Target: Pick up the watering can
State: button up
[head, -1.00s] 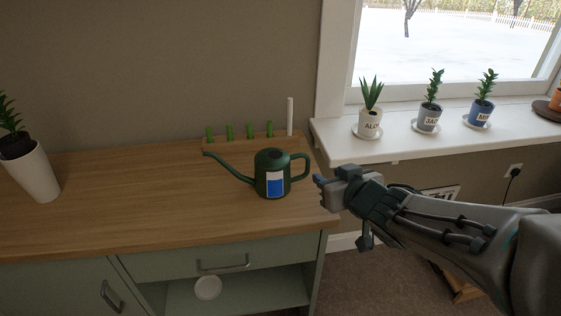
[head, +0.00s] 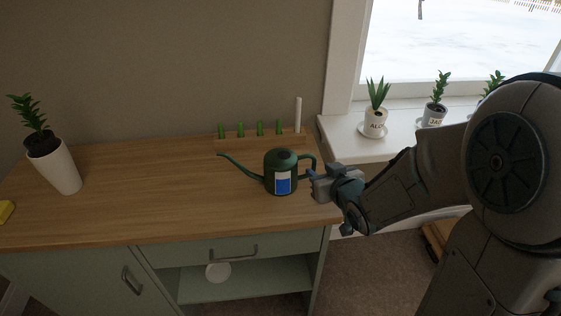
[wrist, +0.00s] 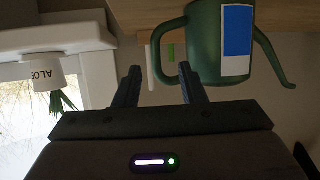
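The dark green watering can (head: 280,160) stands upright on the wooden counter (head: 130,205), with a white and blue label on its front. Its spout points left and its handle (head: 313,165) faces right, toward my gripper (head: 316,184). In the wrist view the can (wrist: 205,45) appears upside down. My gripper (wrist: 158,70) is open there, its two dark fingers apart. The outer part of the handle (wrist: 155,50) lies in line with the gap between the fingertips. I cannot tell whether the fingers reach around it. Nothing is held.
A wooden rack (head: 255,141) with green pegs and a white stick is behind the can. A white potted plant (head: 58,168) stands at the left, near a yellow object (head: 6,210). Potted plants, including an aloe (head: 375,115), line the windowsill (head: 350,148) at right.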

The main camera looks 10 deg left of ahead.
aim_at(315, 166)
jog(key=shift+x, duration=4)
jog(key=shift+d+f, duration=0.2)
jog(key=shift+d, duration=0.05)
jog(key=shift+r, duration=0.1)
grip_shut()
